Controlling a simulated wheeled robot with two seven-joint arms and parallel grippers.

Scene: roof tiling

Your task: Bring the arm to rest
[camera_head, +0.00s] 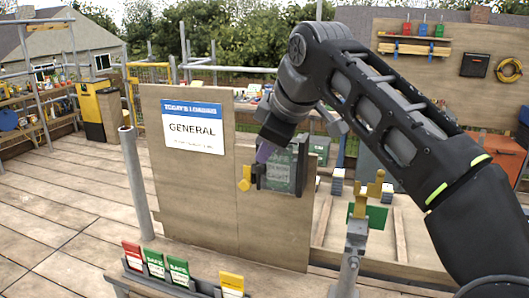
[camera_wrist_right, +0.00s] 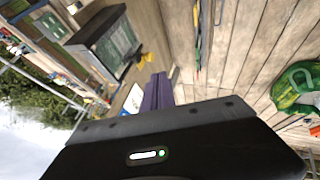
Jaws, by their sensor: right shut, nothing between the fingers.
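My right arm comes in from the right in the head view, bends high and hangs down to my right gripper (camera_head: 264,153). Its purple fingers are closed together with nothing between them, just above left of a dark-framed holder with a greenish card (camera_head: 281,174) on the wooden board (camera_head: 220,205). In the right wrist view the shut purple fingers (camera_wrist_right: 158,92) point over the deck, and the dark-framed holder (camera_wrist_right: 112,46) is at upper left. I cannot tell whether the fingers touch the holder. My left gripper is in neither view.
The board carries a white sign reading GENERAL (camera_head: 193,128) and a yellow knob (camera_head: 244,180). A rack in front holds red, green and yellow cards (camera_head: 154,263). A metal post (camera_head: 136,185) stands left of the board, and a brass fitting (camera_head: 368,195) at right. The left deck is open.

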